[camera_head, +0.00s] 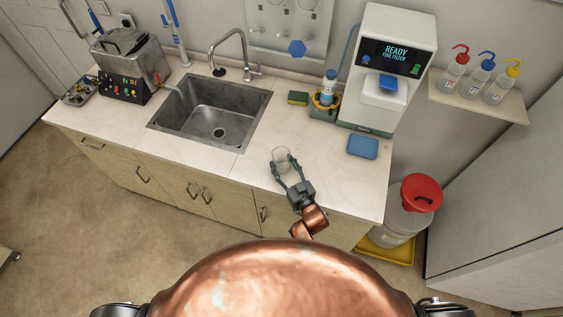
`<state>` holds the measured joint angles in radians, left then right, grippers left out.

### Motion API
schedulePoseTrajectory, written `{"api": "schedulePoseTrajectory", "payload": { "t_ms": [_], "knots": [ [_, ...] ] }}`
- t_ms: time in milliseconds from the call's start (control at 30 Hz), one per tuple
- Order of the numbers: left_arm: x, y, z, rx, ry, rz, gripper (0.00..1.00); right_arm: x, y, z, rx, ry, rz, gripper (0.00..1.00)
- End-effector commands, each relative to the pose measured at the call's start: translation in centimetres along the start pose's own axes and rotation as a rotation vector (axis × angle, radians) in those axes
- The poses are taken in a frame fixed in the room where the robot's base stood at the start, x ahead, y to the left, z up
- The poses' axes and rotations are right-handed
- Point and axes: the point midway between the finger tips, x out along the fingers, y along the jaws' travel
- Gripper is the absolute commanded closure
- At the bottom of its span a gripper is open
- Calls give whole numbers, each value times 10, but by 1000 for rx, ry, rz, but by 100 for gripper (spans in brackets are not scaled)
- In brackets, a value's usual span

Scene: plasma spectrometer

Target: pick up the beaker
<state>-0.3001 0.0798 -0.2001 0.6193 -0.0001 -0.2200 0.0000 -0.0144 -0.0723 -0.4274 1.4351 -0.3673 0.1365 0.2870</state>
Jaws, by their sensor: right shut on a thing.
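The clear glass beaker (281,157) is at the front part of the white counter, right of the sink. My right gripper (286,170) reaches over the counter's front edge with its two dark fingers on either side of the beaker, shut on it. The glass is see-through and small, so I cannot tell whether it rests on the counter or is slightly lifted. My left gripper is not in view.
A red-lidded waste container (408,208) stands right of the counter.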

Motion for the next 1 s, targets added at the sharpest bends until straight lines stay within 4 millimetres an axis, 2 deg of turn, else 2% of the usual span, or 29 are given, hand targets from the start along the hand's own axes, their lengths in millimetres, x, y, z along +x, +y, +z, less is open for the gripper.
{"api": "schedulePoseTrajectory", "payload": {
  "t_ms": [233, 433, 567, 733, 800, 1000],
  "knots": [
    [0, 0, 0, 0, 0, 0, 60, 0, 0, -7, -1, 1, 0, 78],
    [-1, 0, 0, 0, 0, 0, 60, 0, 0, -35, -2, 4, -1, 78],
    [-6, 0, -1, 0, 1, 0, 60, -19, -7, -55, 0, 2, 0, 78],
    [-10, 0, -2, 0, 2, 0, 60, -50, -18, -95, 0, 3, 0, 78],
    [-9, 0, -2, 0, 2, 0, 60, -68, -25, -99, 2, -2, 1, 78],
    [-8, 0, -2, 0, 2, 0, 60, -106, -40, -118, 1, 0, 0, 78]
  ]
}}
